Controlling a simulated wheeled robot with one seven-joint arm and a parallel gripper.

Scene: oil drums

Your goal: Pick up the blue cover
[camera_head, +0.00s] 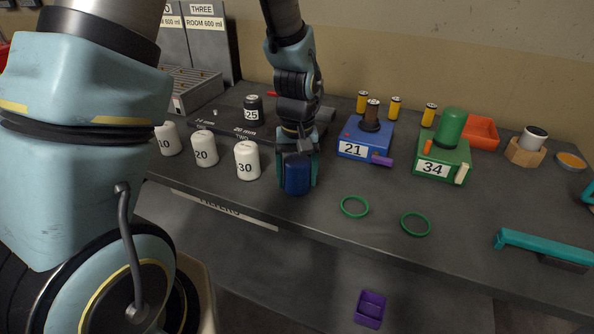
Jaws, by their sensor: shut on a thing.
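My gripper (297,172) points down near the front edge of the table, left of the middle of the view. Its fingers are shut on the blue cover (297,178), a short dark blue cylinder between them. The cover is at or close to the table top; I cannot tell whether it touches. The gripper body hides the top of the cover and what lies behind it.
White cylinders marked 20 (204,150) and 30 (247,161) stand close on the left. A blue box marked 21 (364,140) and a green box marked 34 (441,160) stand right. Green rings (354,207) lie in front. A purple bin (370,309) is below.

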